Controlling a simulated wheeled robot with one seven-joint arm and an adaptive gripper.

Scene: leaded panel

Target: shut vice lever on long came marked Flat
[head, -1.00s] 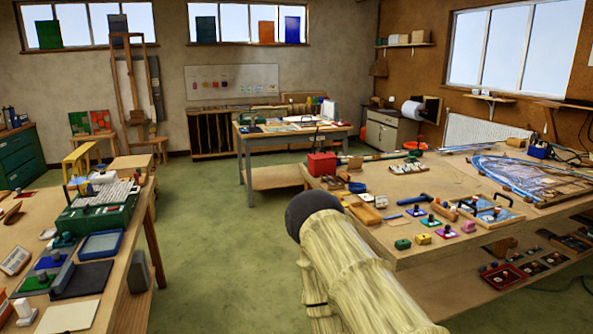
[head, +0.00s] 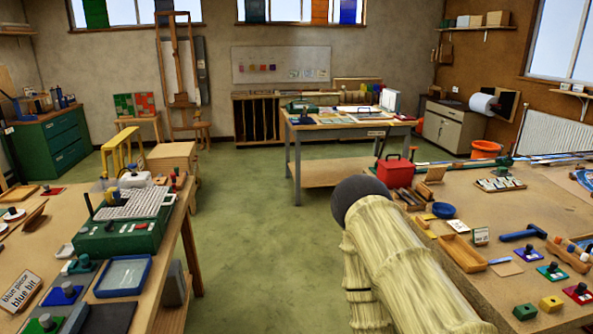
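Long, thin strips (head: 455,164) lie along the far edge of the right workbench, and a small green fitting (head: 503,161) sits on them near the right. They may be the long came and its vice, but I cannot tell which strip is marked Flat. No lever can be made out at this size, and no marking is readable there. My arm, in a pale sleeve with a dark rounded end, rises at lower centre. My gripper is not in view.
The right bench (head: 450,291) holds a red box (head: 396,172), a blue bowl (head: 443,210), trays and small coloured blocks. The left bench (head: 175,240) carries a green machine (head: 118,234) and a blue-rimmed tray (head: 123,277). Open green floor (head: 250,210) runs between them towards a far table (head: 345,129).

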